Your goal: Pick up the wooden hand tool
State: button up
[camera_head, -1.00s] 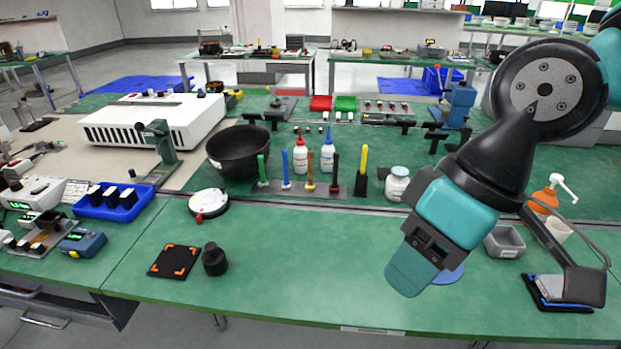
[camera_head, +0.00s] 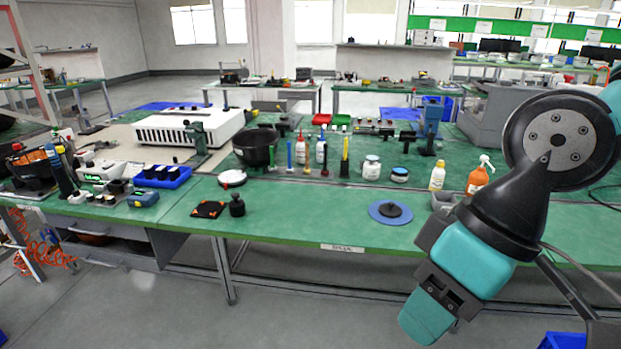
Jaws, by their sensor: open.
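A row of upright hand tools stands in a holder on the green bench. The tool with the tan, wood-coloured handle (camera_head: 307,157) is in the middle of the row. It stands between a blue-handled tool (camera_head: 289,155) and a dark red-handled one (camera_head: 325,160), and its lower end is hard to make out. My gripper (camera_head: 427,316) is in the lower right of the view, in front of the bench's front edge and well apart from the tools. It points down and left, is seen side-on, and is open with nothing visible in it.
A black bowl (camera_head: 254,148) stands left of the tools, and a yellow-handled tool (camera_head: 345,158) and white jar (camera_head: 371,168) stand to the right. A blue disc (camera_head: 381,212) with a dark part lies near the front edge. The bench between is mostly clear.

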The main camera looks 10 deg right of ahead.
aim_at(307, 169)
jog(key=u, duration=0.55)
jog(key=i, duration=0.45)
jog(key=u, duration=0.7)
jog(key=i, duration=1.55)
jog(key=z, duration=0.95)
jog(key=i, duration=0.8)
jog(key=z, duration=0.85)
